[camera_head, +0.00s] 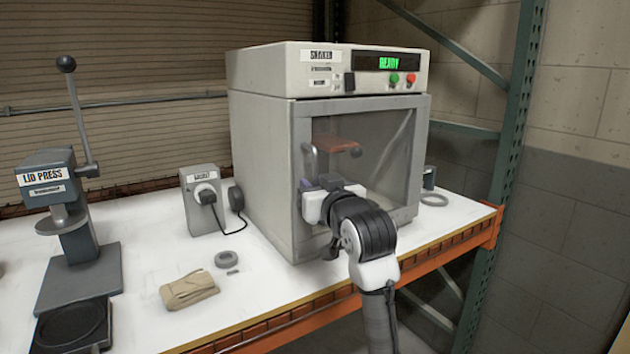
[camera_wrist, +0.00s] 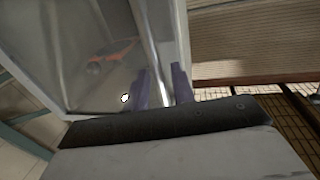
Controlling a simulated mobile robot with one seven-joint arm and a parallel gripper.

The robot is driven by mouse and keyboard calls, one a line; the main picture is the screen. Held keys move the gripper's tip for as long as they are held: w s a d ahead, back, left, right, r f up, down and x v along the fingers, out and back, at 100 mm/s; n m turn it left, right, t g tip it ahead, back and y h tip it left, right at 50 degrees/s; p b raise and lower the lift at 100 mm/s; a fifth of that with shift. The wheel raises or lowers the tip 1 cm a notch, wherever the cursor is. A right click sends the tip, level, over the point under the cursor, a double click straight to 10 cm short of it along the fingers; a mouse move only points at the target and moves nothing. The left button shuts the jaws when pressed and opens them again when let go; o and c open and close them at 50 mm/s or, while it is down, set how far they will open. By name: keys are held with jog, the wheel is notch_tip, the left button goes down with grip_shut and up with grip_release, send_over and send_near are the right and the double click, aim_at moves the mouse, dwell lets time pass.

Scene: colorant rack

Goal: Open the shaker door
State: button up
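The shaker (camera_head: 262,145) is a pale grey box on the white bench, with a green READY display (camera_head: 389,63). Its clear-windowed door (camera_head: 388,150) looks shut, and a reddish plate shows behind the window. The door window also fills the upper left of the wrist view (camera_wrist: 85,50). My gripper (camera_head: 306,186) is at the door's left side, partly hidden behind my wrist. In the wrist view, my two purple fingers (camera_wrist: 161,88) stand on either side of a silver upright handle bar (camera_wrist: 150,45). Small gaps seem to show between bar and fingers, so the gripper looks open around it.
A power box (camera_head: 203,190) with a plug stands left of the shaker. A lid press (camera_head: 62,205) is at the far left. A folded tan cloth (camera_head: 189,290) and a grey ring (camera_head: 225,259) lie near the front. A green rack post (camera_head: 505,150) rises at right.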

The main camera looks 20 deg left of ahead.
jog(key=shift+w+a, duration=0.25)
jog(key=shift+w, duration=0.05)
jog(key=shift+c, duration=0.5)
grip_shut()
